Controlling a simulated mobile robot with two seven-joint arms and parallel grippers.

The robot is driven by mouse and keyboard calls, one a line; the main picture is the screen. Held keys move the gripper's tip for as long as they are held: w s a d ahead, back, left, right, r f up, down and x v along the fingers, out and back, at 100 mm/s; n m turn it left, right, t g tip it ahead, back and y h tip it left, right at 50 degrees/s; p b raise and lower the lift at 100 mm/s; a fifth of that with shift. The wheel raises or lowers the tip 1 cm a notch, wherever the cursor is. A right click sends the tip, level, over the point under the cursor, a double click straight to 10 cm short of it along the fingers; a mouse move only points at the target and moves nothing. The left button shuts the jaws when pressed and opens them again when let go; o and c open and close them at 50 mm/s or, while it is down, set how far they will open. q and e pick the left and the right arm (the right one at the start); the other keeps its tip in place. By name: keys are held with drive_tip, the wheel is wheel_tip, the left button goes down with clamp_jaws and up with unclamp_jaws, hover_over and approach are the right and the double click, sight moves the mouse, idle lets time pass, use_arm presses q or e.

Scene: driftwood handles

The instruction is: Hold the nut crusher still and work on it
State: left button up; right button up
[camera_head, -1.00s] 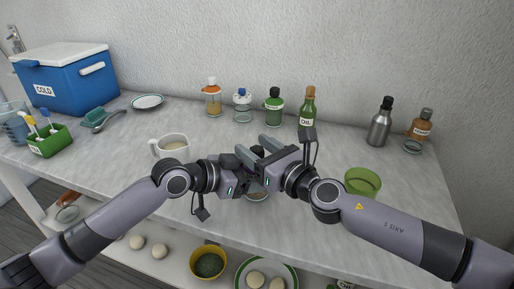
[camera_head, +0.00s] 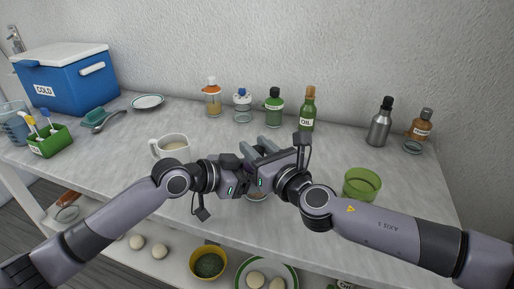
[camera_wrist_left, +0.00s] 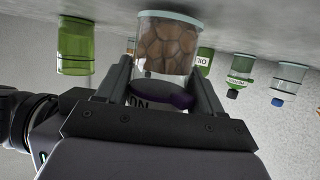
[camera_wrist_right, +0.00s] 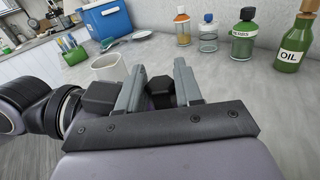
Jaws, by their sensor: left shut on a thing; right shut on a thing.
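The nut crusher is mostly hidden behind my grippers in the head view; only its clear lower part (camera_head: 258,196) shows below them. In the left wrist view, which looks upside down, its clear jar (camera_wrist_left: 166,45) is full of brown nuts, with a purple band beside the jar. My left gripper (camera_wrist_left: 160,75) is shut on the crusher's body, one finger on each side. My right gripper (camera_wrist_right: 160,72) is shut on the crusher's dark top part (camera_wrist_right: 160,92), above the left gripper. In the head view the right gripper (camera_head: 258,150) hides the contact.
A cup (camera_head: 170,148) stands left of the grippers and a green glass (camera_head: 362,186) stands to the right. Several bottles, including the oil bottle (camera_head: 307,112), line the wall. A blue cold box (camera_head: 62,80) and a green caddy (camera_head: 49,141) are at the left.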

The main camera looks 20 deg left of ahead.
drive_tip(key=o, duration=1)
drive_tip(key=v, duration=1.2)
